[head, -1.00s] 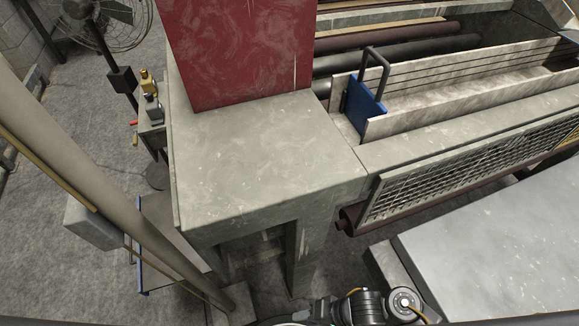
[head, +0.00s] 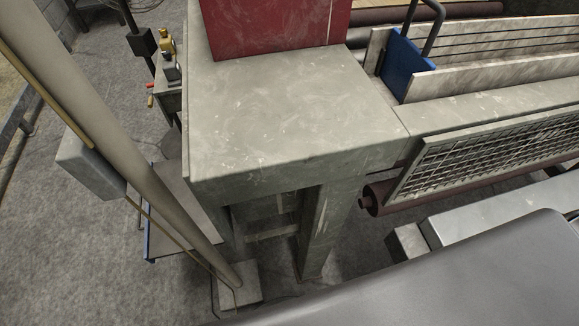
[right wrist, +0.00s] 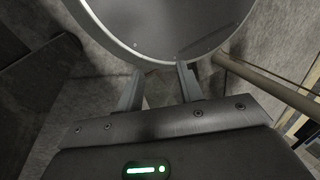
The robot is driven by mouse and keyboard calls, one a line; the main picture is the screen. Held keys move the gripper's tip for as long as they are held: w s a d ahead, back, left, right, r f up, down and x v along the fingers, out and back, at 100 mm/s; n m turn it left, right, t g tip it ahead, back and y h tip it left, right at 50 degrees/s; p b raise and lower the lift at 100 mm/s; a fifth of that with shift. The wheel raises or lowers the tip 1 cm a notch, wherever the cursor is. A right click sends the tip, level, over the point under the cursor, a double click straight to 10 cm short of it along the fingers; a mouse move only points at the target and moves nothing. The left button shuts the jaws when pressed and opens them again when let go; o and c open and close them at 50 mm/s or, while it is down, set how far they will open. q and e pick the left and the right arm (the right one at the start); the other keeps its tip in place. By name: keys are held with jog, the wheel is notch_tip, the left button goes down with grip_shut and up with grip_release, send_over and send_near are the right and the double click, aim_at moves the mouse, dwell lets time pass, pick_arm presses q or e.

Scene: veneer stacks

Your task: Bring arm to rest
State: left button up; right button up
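My right gripper (right wrist: 159,78) shows in the right wrist view. Its two grey fingers stand apart with nothing between them, and the dark floor shows through the gap. A large round grey surface lies just beyond the fingertips, and I cannot tell whether it touches them. Neither gripper shows in the head view. My left gripper is in no view.
In the head view a worn grey machine bench (head: 290,110) stands ahead, with a red panel (head: 270,22) on it. A blue plate (head: 408,66) and a mesh guard (head: 490,155) are at right. A slanted post (head: 125,150) stands at left.

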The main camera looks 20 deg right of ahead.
jog(key=s+d+n+h+p, duration=0.1)
jog(key=s+d+n+h, duration=0.2)
jog(key=d, duration=0.5)
jog(key=shift+s+d+f+n+h+p, duration=0.15)
jog(key=shift+s+f+n+h+p, duration=0.15)
jog(key=shift+f+n+h+p, duration=0.15)
